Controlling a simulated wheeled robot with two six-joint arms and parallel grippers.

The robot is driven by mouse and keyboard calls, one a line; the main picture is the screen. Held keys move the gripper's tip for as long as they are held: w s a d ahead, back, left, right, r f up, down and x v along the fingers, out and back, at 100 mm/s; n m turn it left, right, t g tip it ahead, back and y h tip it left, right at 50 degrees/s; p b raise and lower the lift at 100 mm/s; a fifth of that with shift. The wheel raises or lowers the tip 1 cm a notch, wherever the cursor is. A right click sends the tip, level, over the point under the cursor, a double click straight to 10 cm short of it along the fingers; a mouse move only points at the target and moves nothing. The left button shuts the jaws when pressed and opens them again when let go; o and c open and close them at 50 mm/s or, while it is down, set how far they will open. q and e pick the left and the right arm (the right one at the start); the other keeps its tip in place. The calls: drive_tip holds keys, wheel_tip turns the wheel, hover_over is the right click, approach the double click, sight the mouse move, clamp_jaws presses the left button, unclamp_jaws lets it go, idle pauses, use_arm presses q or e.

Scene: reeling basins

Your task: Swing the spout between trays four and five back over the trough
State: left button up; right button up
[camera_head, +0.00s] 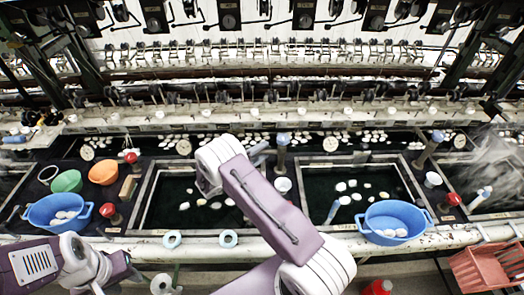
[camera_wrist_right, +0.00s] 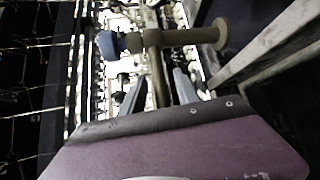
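A spout with a blue knob (camera_head: 283,139) stands between the two middle trays, the left one (camera_head: 150,195) and the right one (camera_head: 415,190). No tray numbers are readable. In the right wrist view, a brown spout pipe (camera_wrist_right: 190,37) with a blue knob (camera_wrist_right: 110,43) crosses just beyond my right gripper (camera_wrist_right: 158,92). Its fingers are apart, with the pipe's stem between them; contact is not clear. In the head view, my right arm hides most of that gripper. My left arm is at the lower left; its fingertips cannot be made out.
Another blue-topped spout (camera_head: 432,145) stands further right. Blue bowls (camera_head: 40,213) and (camera_head: 388,234) hold pale cocoons. Green (camera_head: 66,181) and orange (camera_head: 103,173) bowls sit at the left. A red crate (camera_head: 480,272) is at lower right. Steam rises at far right.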

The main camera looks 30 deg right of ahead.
clamp_jaws()
drive_tip(key=shift+f, duration=0.1)
idle(1.3)
